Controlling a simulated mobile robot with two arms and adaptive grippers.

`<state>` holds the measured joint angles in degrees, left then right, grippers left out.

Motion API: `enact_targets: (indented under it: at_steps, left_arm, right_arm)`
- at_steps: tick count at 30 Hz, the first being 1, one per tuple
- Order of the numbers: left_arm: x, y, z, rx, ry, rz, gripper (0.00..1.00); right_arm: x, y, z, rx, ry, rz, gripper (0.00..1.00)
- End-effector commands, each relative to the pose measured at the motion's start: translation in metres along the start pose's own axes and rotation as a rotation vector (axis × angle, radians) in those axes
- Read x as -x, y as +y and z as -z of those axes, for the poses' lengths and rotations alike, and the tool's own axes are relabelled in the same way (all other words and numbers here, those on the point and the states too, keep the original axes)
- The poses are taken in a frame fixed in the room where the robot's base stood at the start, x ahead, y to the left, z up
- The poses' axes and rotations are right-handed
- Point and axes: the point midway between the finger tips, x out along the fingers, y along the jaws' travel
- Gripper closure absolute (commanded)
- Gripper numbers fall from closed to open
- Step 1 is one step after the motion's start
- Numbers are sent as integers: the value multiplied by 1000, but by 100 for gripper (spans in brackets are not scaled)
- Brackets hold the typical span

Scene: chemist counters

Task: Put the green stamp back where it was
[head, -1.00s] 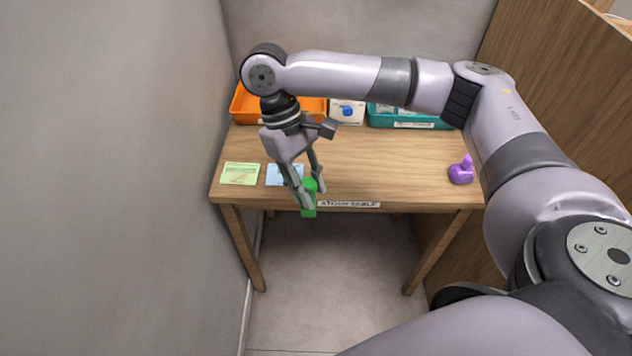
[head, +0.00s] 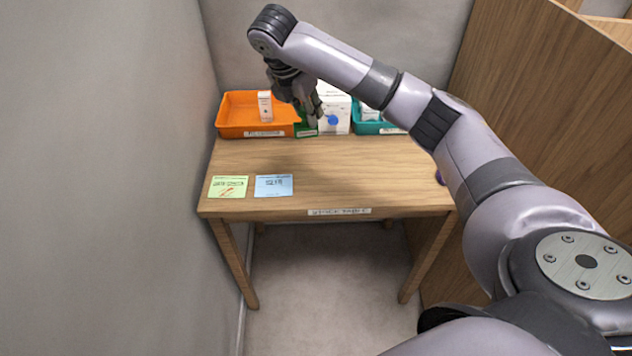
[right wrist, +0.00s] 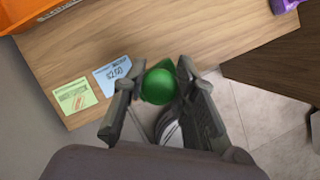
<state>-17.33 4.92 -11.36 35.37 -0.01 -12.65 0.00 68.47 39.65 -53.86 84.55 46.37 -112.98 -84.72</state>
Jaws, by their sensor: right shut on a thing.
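The green stamp (right wrist: 158,87) is between the fingers of my right gripper (right wrist: 160,95) in the right wrist view, its round knob showing and its lower part hidden. My right gripper (head: 308,110) is shut on it. In the head view the gripper appears over the table's back, in front of the containers. A green patch (head: 304,122) shows by its fingers there; I cannot tell whether it is the stamp. A purple stamp (right wrist: 284,4) lies at the table's right, mostly behind my arm in the head view (head: 440,178). My left gripper is not in view.
A green card (head: 228,187) and a blue card (head: 273,186) lie at the table's (head: 350,175) front left. An orange tray (head: 245,131), a white box with a blue knob (head: 335,105) and a teal tray (head: 364,127) line the back. The table's middle is clear.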

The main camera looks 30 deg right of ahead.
Motion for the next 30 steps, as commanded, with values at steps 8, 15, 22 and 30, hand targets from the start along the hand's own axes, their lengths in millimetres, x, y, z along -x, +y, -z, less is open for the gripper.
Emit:
enact_targets:
  at_steps: [8,15,22,30]
  left_arm:
    - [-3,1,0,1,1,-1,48]
    - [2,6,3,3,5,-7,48]
    - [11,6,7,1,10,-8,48]
    - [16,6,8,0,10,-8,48]
  right_arm:
    - [-9,-1,-34,203,1,-87,92]
    - [-42,-3,-23,232,3,-91,92]
    - [-99,-3,2,230,4,-91,92]
    - [-147,-2,22,229,1,-96,92]
